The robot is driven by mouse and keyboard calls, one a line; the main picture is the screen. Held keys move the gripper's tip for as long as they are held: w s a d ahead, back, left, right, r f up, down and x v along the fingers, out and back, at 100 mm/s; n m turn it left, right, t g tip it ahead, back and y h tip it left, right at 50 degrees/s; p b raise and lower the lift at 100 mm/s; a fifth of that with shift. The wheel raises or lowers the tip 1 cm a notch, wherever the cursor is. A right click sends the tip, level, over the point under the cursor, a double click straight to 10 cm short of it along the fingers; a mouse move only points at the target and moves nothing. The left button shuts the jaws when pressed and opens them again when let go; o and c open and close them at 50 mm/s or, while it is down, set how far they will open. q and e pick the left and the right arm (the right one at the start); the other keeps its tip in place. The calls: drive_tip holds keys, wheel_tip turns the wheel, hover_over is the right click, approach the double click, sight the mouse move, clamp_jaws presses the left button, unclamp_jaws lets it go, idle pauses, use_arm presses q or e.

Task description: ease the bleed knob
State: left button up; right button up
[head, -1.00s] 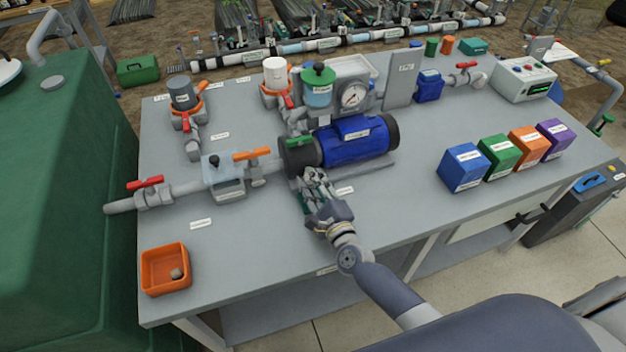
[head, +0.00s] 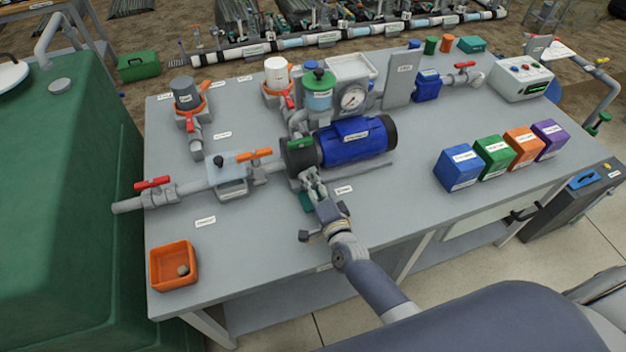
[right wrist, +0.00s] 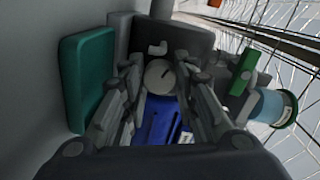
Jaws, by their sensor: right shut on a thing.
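The bleed knob (right wrist: 160,76) is a small round grey knob with a dark mark on its face, on the dark front end of the pump (right wrist: 185,45). In the right wrist view my right gripper (right wrist: 161,84) has one finger on each side of it and is shut on it. In the head view the right gripper (head: 308,180) reaches to the near side of the pump's dark end (head: 299,156), beside the blue motor (head: 357,140). The knob is hidden there by the fingers. My left gripper is not in view.
A green block (right wrist: 87,76) sits close beside the fingers; it also shows in the head view (head: 305,201). A grey pipe with a red-handled valve (head: 153,184) runs left. An orange bin (head: 173,266) stands front left. Several coloured boxes (head: 460,167) stand right.

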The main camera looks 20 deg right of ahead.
drive_tip(key=shift+n, duration=0.6)
drive_tip(key=o, duration=1.1)
drive_tip(key=s, duration=1.2)
drive_tip(key=shift+d+r, duration=0.3)
drive_tip(key=shift+r, duration=0.05)
